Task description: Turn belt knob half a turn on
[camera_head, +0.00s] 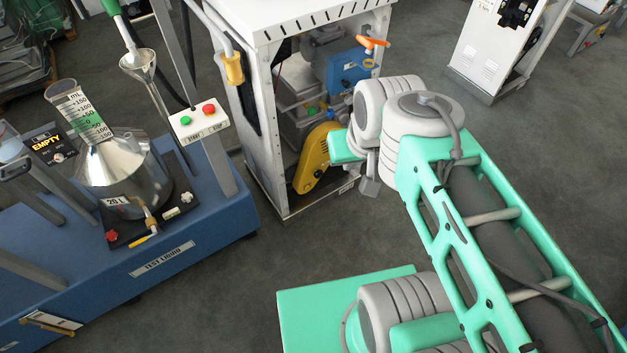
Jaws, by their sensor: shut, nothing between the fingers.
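A yellow belt guard (316,158) shows in the open front of the white cabinet (245,105). I cannot make out for certain which part is the belt knob. A small green part (311,112) and a small red part sit just above the guard, inside the cabinet. My mint and grey arm reaches from the lower right up to the cabinet, and its far end is beside the right side of the guard. My gripper fingers cannot be made out there, and the arm covers part of the cabinet opening.
An orange handle (373,42) sticks out above a blue box (347,72) in the cabinet. The blue bench (215,218) at left carries a steel funnel vessel (125,175) and a start/stop box (199,119). Grey floor (265,270) is clear between bench and arm.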

